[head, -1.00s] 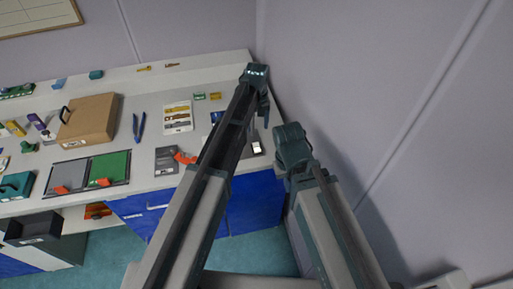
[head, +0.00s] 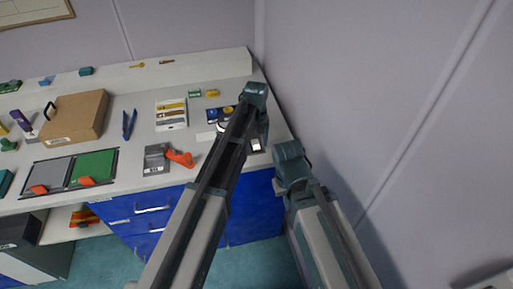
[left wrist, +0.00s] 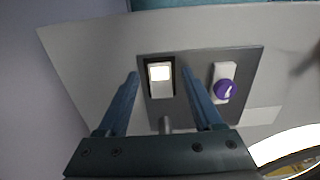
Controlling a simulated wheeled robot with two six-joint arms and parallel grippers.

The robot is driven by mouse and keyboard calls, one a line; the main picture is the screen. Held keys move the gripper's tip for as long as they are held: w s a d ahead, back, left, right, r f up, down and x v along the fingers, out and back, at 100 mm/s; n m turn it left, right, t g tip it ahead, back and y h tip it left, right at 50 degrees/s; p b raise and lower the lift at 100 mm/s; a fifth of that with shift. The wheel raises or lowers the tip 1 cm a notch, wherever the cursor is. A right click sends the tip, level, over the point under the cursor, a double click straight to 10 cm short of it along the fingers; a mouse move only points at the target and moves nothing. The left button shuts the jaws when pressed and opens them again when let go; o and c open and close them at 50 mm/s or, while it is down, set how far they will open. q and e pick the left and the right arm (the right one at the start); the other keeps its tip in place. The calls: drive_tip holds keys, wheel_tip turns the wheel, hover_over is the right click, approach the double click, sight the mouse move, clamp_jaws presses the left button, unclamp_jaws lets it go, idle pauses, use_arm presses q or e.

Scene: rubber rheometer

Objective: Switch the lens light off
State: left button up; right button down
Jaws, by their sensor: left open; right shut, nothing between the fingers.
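A rocker switch (left wrist: 160,77) with a lit, pale upper part sits on a dark grey plate (left wrist: 200,112) in the left wrist view. The switch also shows in the head view (head: 256,145), near the bench's right end. A purple round knob (left wrist: 225,89) on a white base sits beside it on the plate. My left gripper (left wrist: 160,73) is open, with one finger on each side of the switch in the picture and nothing held. Whether the fingers touch the plate cannot be told. A bright white ring (left wrist: 285,146) is partly visible at the lower right. My right gripper (head: 282,186) is shut and empty, right of the bench; its fingers are mostly hidden.
A wall (head: 390,110) closes the right side.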

use_arm(q)
drive_tip(key=shift+f, duration=0.1)
clamp_jaws()
drive_tip(key=shift+w+g, duration=0.25)
drive_tip(key=shift+g, duration=0.45)
drive_tip(key=shift+s, duration=0.1)
unclamp_jaws()
drive_tip(key=shift+r, duration=0.2)
